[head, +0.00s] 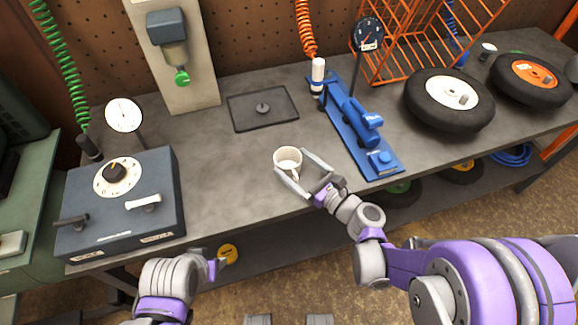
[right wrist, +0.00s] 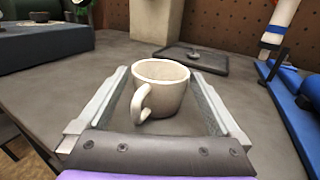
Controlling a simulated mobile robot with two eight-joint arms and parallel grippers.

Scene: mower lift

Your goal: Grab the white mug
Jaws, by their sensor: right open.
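The white mug (head: 287,158) stands upright on the grey workbench in the head view, near the bench's front middle. In the right wrist view the mug (right wrist: 161,88) sits between the two fingers, with its handle toward the palm and a little left. My right gripper (head: 299,170) is open, its fingers reaching around the mug's sides. A gap shows between the mug and each finger in the right wrist view (right wrist: 160,100). My left arm shows at the bottom left of the head view, and its gripper (head: 215,269) is low in front of the bench; its jaw state is unclear.
A blue-grey control box (head: 122,205) stands at the bench's left. A dark square plate (head: 262,108) lies behind the mug. A blue lift tool (head: 352,125) lies to the right, with wheels (head: 449,99) and an orange wire basket (head: 425,40) beyond. Bare bench lies left of the mug.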

